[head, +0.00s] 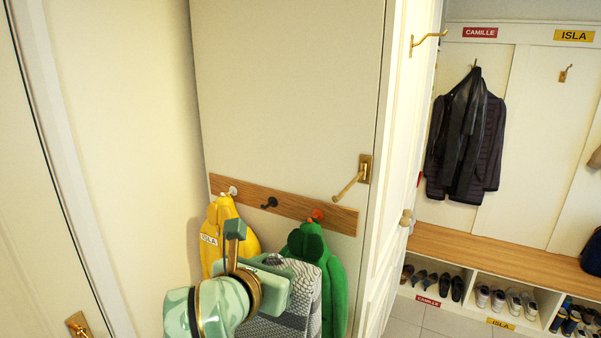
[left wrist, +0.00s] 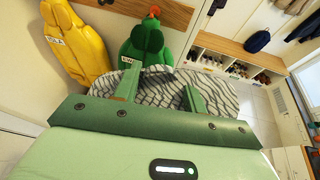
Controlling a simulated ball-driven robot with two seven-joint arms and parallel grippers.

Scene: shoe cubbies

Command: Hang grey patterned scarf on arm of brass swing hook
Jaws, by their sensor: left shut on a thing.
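The grey patterned scarf (head: 304,290) hangs folded from my left gripper (head: 272,268) in the head view. In the left wrist view, the scarf (left wrist: 160,88) spreads between and around the two fingers of the left gripper (left wrist: 160,92), which is shut on it. The brass swing hook (head: 363,170) is on the panel above and to the right of the scarf. Its arm (head: 347,187) points down-left in the picture, bare. The scarf's lower part is partly hidden by my arm. My right gripper is not in view.
A wooden rail (head: 285,206) below the hook carries a yellow coat (head: 222,225) and a green coat (head: 330,275), close behind the scarf. A black peg (head: 270,203) between them is bare. Another brass hook (head: 428,38) juts from the panel edge at right.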

